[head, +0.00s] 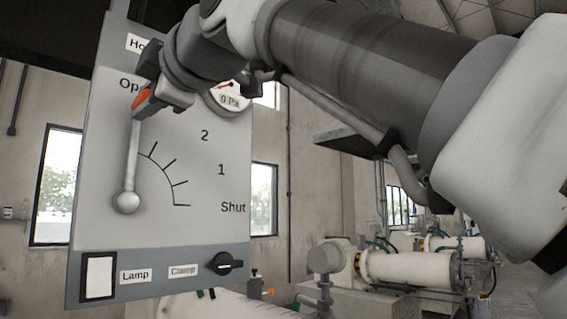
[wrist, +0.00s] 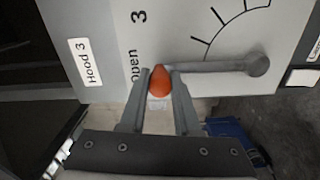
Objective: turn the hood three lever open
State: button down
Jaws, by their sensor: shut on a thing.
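The hood three lever (head: 132,155) is a grey rod on a round pivot on the grey panel (head: 95,190). It points almost straight up, its orange knob (head: 141,98) close by the partly hidden "Open" label (head: 128,84). My gripper (head: 146,97) is at the knob and hides part of it. In the wrist view, the orange knob (wrist: 159,82) is between the two fingers of my gripper (wrist: 159,78), which is shut on it. The lever's rod (wrist: 215,67) runs right to its pivot, beside the word "Open" and the "Hood 3" label (wrist: 90,62).
A gauge (head: 230,97) reading 0 Pa is partly behind my arm. The dial arc runs down to "Shut" (head: 232,207). Below are a white lamp window (head: 99,276) and a black clamp knob (head: 224,264).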

jog(key=shift+s+r, duration=0.1)
jog(key=c, duration=0.6)
grip_release()
jog(key=shift+a, duration=0.1)
notch_tip(320, 180, up, 4)
jog(key=p, duration=0.2)
jog(key=shift+r+p, duration=0.1)
jog(key=shift+p, duration=0.25)
jog(key=shift+w+d+r+p, duration=0.5)
jog(key=shift+d+r, duration=0.6)
jog(key=shift+d, duration=0.8)
jog(key=shift+w+d+r+p, duration=0.55)
jog(key=shift+d+r, duration=0.55)
jog(key=shift+d, duration=0.75)
jog(key=shift+w+d+r+p, duration=0.5)
jog(key=shift+d+r, duration=0.6)
jog(key=shift+d, duration=0.8)
